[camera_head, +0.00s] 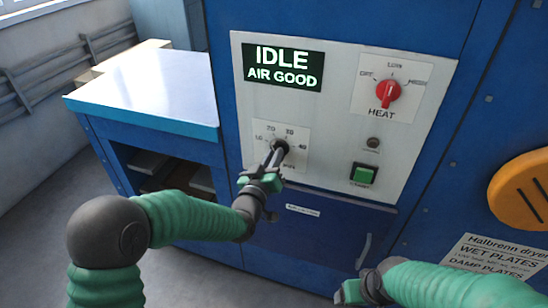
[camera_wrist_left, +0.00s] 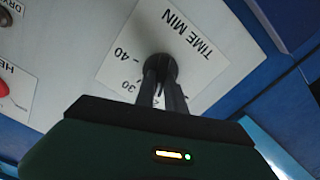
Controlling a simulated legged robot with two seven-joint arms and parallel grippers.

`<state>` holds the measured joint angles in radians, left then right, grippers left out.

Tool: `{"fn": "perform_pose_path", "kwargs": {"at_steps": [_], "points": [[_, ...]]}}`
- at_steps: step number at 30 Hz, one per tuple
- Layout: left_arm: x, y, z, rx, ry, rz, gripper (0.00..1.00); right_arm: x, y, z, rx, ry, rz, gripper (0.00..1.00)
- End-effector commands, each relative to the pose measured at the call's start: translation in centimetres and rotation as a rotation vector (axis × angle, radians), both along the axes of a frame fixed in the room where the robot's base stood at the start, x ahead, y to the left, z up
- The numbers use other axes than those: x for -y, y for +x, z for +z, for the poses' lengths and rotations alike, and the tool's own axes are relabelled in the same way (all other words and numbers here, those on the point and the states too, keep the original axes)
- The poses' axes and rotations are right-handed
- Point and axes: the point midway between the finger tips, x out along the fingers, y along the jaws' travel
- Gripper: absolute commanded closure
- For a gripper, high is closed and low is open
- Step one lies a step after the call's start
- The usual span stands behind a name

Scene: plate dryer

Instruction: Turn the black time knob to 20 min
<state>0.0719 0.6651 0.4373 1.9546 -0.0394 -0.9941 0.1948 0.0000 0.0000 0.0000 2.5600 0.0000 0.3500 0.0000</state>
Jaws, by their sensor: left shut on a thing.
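The black time knob (camera_head: 281,146) sits on a white dial plate marked 10, 20, 30 and 40, low on the left of the control panel. My left gripper (camera_head: 273,156) is shut on the knob, its fingers reaching it from below. In the left wrist view the knob (camera_wrist_left: 160,67) shows between and just beyond the fingertips (camera_wrist_left: 159,82), with TIME MIN, 40 and 30 legible beside it. The knob's pointer is hidden, so I cannot tell its setting. My right gripper (camera_head: 358,291) is low in the head view, away from the panel controls; its jaws are unclear.
The display (camera_head: 283,67) reads IDLE, AIR GOOD. A red heat knob (camera_head: 388,93) and a green button (camera_head: 364,174) are on the same panel, right of the time knob. A drawer-like blue front with a handle (camera_head: 365,251) is below. A white-topped bench (camera_head: 150,90) stands left.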

Motion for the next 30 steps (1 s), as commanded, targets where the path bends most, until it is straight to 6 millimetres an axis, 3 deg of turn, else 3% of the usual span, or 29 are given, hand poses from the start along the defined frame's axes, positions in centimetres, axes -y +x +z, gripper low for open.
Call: {"fn": "perform_pose_path", "kwargs": {"at_steps": [8,9,13,23,26,30], "points": [[-0.1,0.0,-0.1,-0.003,0.001,0.001,1.00,0.0,0.0,0.0,0.000,0.000,0.000,0.24],[-0.1,0.0,-0.1,-0.002,0.002,0.001,0.82,0.0,0.0,0.0,0.000,0.000,0.000,0.24],[-0.1,0.0,-0.1,-0.002,0.002,0.001,0.65,0.0,0.0,0.0,0.000,0.000,0.000,0.24],[-0.1,-0.2,0.0,0.000,0.002,0.001,0.64,0.0,0.0,0.0,0.000,0.000,0.000,0.24],[-0.4,-1.2,0.0,0.000,0.003,0.000,0.64,0.0,0.0,-0.1,0.000,0.000,0.000,0.24],[-1.5,-4.4,-0.1,0.000,0.004,0.000,0.64,0.0,0.0,-0.4,0.000,0.000,0.000,0.24]]}}
